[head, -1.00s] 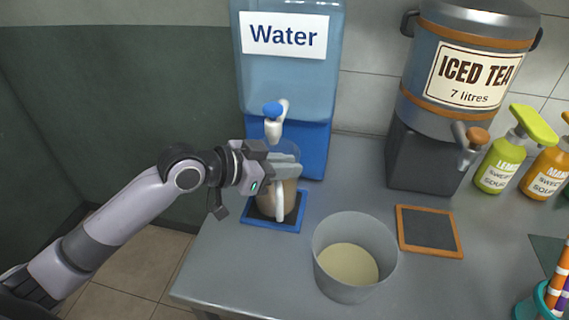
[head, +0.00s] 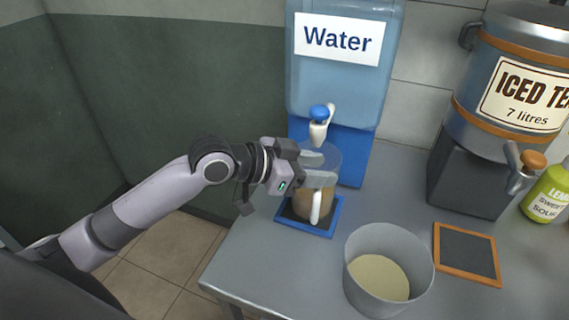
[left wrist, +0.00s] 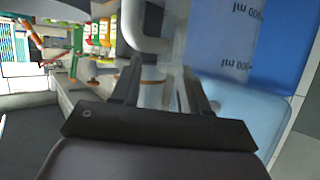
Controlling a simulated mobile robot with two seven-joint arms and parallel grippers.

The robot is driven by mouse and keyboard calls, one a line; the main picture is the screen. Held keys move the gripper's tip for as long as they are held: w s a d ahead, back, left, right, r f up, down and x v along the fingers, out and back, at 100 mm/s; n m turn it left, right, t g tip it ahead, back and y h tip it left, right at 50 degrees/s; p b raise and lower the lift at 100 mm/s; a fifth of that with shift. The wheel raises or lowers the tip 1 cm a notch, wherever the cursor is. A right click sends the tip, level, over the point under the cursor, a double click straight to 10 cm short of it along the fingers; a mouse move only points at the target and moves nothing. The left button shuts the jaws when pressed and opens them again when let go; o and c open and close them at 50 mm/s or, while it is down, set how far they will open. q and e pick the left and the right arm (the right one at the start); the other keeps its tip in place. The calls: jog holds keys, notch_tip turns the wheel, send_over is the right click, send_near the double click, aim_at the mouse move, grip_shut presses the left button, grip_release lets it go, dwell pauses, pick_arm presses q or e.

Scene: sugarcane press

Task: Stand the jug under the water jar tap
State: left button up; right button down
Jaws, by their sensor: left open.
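The clear jug (head: 330,203), with brownish liquid inside, stands upright on the blue-framed mat (head: 284,224), below the tap (head: 319,122) of the water jar (head: 345,78). Its pale handle (head: 315,208) faces me; the handle (left wrist: 146,38) also shows in the left wrist view, with the marked jug wall (left wrist: 235,45) beside it. My left gripper (head: 318,176) is at the jug's upper front, near the top of the handle. Its fingers (left wrist: 160,85) are apart, and I cannot tell whether they touch the jug. My right gripper is out of view.
A grey bucket (head: 420,285) with pale contents stands right of the jug, near the front. An orange-framed slate (head: 466,254) lies beyond it, before the iced tea urn (head: 520,90). A green syrup bottle (head: 548,195) is at the right edge. The counter's front left (head: 245,260) is clear.

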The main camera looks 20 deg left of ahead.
pick_arm(q)
jog(key=v, duration=1)
jog(key=shift+b, duration=0.4)
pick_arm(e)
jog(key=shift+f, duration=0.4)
pick_arm(q)
jog(key=shift+f, duration=0.1)
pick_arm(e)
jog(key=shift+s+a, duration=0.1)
